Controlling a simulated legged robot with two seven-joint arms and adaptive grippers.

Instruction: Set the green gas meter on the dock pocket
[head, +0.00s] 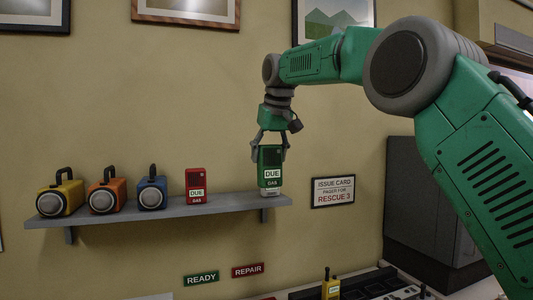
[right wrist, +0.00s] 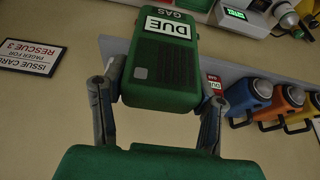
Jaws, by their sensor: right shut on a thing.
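The green gas meter (head: 271,160), with a white DUE label, is upright at the right end of the wall shelf. My right gripper (head: 269,146) is above it with its fingers down either side, shut on its upper part. I cannot tell whether the meter's base touches the shelf. In the right wrist view the meter (right wrist: 163,72) shows upside down between the two fingers of my right gripper (right wrist: 160,95). I cannot make out the dock pocket for certain. My left gripper is not in view.
The grey shelf (head: 226,205) also bears a red DUE gas meter (head: 195,184) and blue (head: 152,190), orange (head: 106,193) and yellow (head: 62,194) lamps. Below are READY (head: 201,279) and REPAIR (head: 247,270) signs. A yellow handset (head: 331,288) stands on the console.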

